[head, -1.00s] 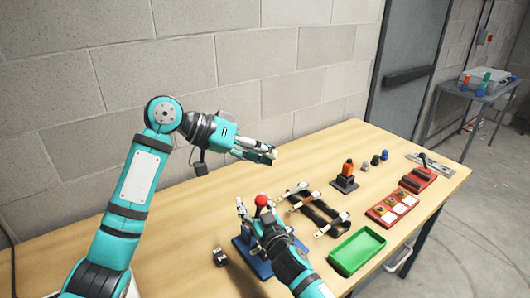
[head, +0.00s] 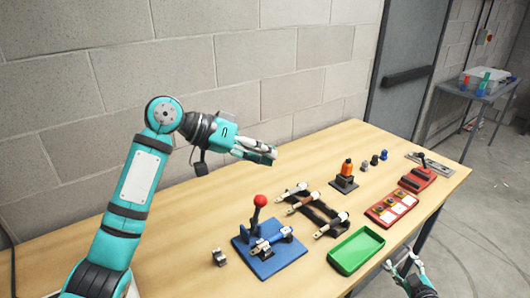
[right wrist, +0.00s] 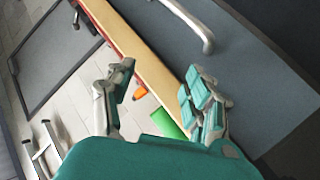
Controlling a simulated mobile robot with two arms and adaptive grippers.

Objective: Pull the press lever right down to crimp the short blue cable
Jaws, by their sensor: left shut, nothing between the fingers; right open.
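The press has a blue base plate (head: 285,262) on the near part of the table. Its lever (head: 255,216) stands up, leaning slightly, with a red ball knob (head: 260,200) on top. The short blue cable (head: 270,243) with pale ends lies across the press beside the lever's foot. My right gripper (head: 405,263) is open and empty, off the table's front edge, well right of the press; its open fingers also show in the right wrist view (right wrist: 160,88). My left gripper (head: 274,155) is shut and empty, held above the table behind the press.
A dark rack (head: 318,211) with pale-ended cables stands right of the press. A green tray (head: 357,250) lies near the front edge. Beyond are a red tray (head: 392,209), an orange-topped item (head: 346,172) and a red device (head: 418,180). A small metal part (head: 219,257) sits left of the press.

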